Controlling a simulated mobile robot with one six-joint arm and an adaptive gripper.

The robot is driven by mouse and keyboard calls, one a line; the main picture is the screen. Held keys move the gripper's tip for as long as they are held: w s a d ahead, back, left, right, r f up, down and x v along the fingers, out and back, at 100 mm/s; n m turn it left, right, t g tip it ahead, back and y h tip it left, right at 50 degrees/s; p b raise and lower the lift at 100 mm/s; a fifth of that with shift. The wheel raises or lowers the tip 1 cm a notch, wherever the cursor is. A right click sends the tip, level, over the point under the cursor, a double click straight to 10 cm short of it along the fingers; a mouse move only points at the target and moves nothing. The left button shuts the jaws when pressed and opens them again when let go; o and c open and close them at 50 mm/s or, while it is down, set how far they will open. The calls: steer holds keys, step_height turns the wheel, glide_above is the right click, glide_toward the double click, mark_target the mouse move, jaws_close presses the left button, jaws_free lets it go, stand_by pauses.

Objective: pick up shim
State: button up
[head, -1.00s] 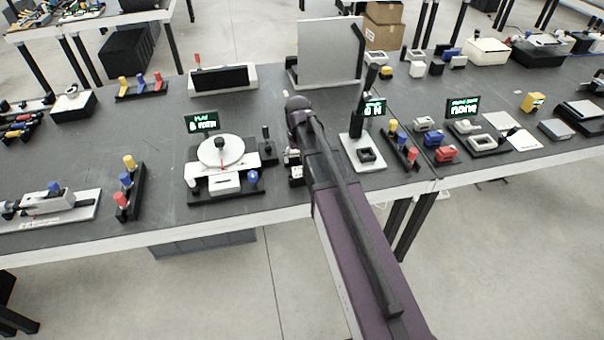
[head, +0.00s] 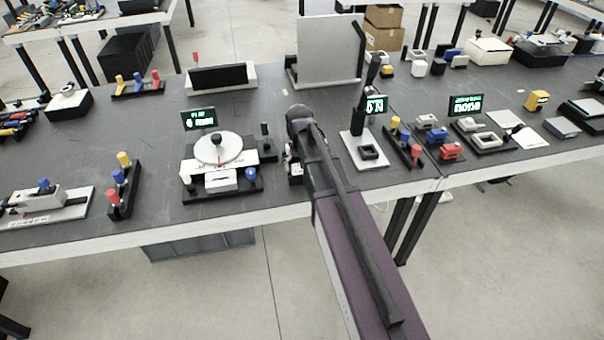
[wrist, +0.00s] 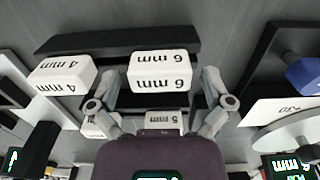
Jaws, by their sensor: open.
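A white shim block marked 6 mm (wrist: 160,68) sits at the middle of the wrist view, in front of a dark rack. My gripper (wrist: 161,78) is open, with one fingertip on each side of this block; I cannot tell if they touch it. A white block marked 4 mm (wrist: 63,75) stands to the left, outside the left finger. A block marked 5 mm (wrist: 165,123) shows lower down, partly hidden by my gripper. In the head view my arm hides most of the gripper and the shims.
A white dial device (head: 219,150) with a display (head: 199,119) stands left of my arm. A black lever on a white base (head: 364,150) stands close on the right. Coloured-knob racks (head: 121,186) and the table's front edge are nearby.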

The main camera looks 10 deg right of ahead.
stand_by(0.6)
steer(key=c, duration=1)
